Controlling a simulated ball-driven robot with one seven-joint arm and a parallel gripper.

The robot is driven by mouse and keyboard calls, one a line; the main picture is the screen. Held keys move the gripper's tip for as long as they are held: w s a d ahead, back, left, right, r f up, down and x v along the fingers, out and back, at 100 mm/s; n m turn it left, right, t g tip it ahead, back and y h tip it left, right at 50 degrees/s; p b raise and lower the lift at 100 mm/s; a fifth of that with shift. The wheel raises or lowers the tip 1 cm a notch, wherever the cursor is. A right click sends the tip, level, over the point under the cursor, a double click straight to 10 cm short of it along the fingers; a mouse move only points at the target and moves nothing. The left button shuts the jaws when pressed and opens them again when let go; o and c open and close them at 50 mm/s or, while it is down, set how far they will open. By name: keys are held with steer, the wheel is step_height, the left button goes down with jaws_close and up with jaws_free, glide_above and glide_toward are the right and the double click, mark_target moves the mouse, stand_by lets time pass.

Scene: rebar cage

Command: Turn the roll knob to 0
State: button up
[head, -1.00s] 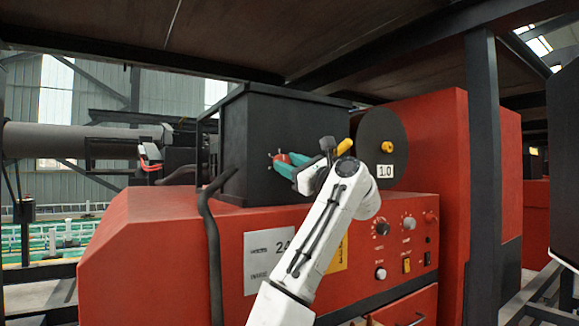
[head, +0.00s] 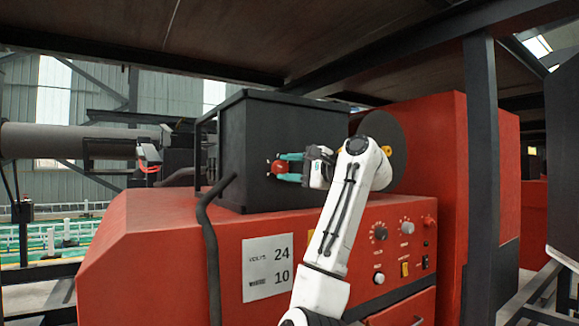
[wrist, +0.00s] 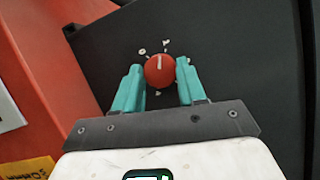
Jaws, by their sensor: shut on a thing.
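A red round knob (head: 278,168) with a white pointer line sits on the black box (head: 240,140). It also shows in the wrist view as a red knob (wrist: 158,72), its white line pointing nearly straight up in that picture. Small white marks ring it; they are too small to read. My gripper (head: 283,167) has its teal fingers on either side of the knob and is shut on it. In the wrist view, my gripper (wrist: 160,78) has one finger left and one right of the knob.
The box stands on a red machine (head: 140,235) with a white label plate (head: 268,268) and several small dials (head: 379,232). A dark disc (head: 383,130) stands right of the box, partly behind my arm. A dark post (head: 482,180) rises at the right. A bent black bar (head: 213,250) stands in front.

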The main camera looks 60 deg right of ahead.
steer(key=n+g+p, duration=0.1)
steer(key=n, duration=0.1)
steer(key=n+g, duration=0.1)
steer(key=n, duration=0.1)
steer(key=shift+r+n+p, duration=0.2)
steer(key=shift+n+p, duration=0.15)
steer(key=shift+n, duration=0.05)
steer(key=shift+w+a+n+g+h+p, duration=0.1)
steer(key=shift+n+g+h+p, duration=0.3)
steer(key=shift+n, duration=0.45)
steer(key=shift+a+n+g+h+p, duration=0.1)
steer(key=shift+n+g+h, duration=0.1)
steer(key=shift+n+g, duration=0.5)
steer(key=shift+f+n, duration=0.1)
steer(key=shift+n, duration=0.15)
steer(key=o, duration=1)
steer(key=shift+o, duration=0.2)
steer(key=b+v, duration=0.3)
steer(key=v, duration=0.8)
